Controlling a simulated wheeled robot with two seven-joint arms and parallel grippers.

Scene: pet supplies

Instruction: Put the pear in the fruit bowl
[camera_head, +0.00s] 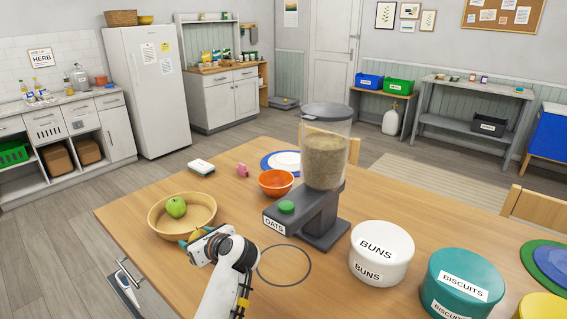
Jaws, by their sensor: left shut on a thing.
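The fruit bowl (157,226) is a round, light wooden bowl near the table's left edge. A green apple (176,207) lies inside it. My left gripper (195,237) is at the bowl's near right rim, shut on a small yellow-green thing (197,234), which looks like the pear. The gripper hides most of it. I cannot tell whether it touches the bowl or is above its rim. My right gripper is not in view.
A dispenser (323,215) labelled OATS stands right of the bowl, with an orange bowl (276,183) behind it. A white BUNS tin (381,254) and a teal BISCUITS tin (463,285) stand at right. A thin dark ring (309,265) lies beside my left arm.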

